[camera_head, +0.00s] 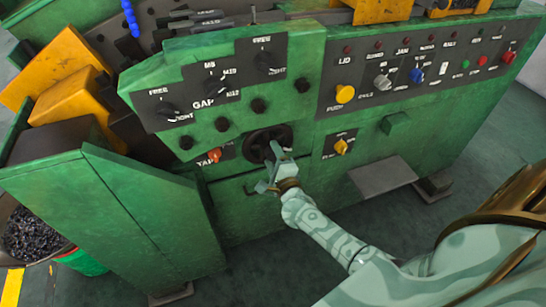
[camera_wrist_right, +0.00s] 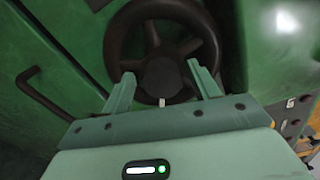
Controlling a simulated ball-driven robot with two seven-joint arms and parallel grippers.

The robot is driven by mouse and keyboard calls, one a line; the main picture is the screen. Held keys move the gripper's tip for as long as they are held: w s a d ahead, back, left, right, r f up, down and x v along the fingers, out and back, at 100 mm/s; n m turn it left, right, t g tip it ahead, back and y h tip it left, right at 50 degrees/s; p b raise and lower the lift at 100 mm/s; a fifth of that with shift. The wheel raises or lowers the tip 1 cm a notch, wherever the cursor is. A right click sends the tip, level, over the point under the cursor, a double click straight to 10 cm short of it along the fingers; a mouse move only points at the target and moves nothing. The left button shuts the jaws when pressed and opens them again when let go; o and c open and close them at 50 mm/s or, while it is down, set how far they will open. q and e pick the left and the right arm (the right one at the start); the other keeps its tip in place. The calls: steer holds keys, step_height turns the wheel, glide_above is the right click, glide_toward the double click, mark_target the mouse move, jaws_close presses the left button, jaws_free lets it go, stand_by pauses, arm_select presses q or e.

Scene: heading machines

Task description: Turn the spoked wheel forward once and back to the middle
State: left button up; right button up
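The dark spoked wheel (camera_head: 254,146) is on the front of the green machine, below the gap dials. In the right wrist view the wheel (camera_wrist_right: 160,73) fills the upper middle, with its round hub and several spokes showing. My right gripper (camera_head: 276,166) is at the wheel's lower side in the head view. In the right wrist view the right gripper (camera_wrist_right: 163,86) is open, its two fingers apart to the left and right of the hub. Nothing shows held between them. I cannot tell whether the fingers touch the wheel. My left gripper is not in view.
A dark bar handle (camera_wrist_right: 42,95) is left of the wheel in the right wrist view. A panel of knobs and buttons (camera_head: 420,65) is to the right, with a yellow knob (camera_head: 341,147) nearer the wheel. A grey ledge (camera_head: 383,177) juts out at the lower right.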

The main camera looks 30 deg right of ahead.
steer(key=p+v, duration=0.2)
steer(key=v, duration=1.4)
steer(key=shift+a+p, duration=0.2)
steer(key=shift+p, duration=0.15)
steer(key=shift+s+r, duration=0.1)
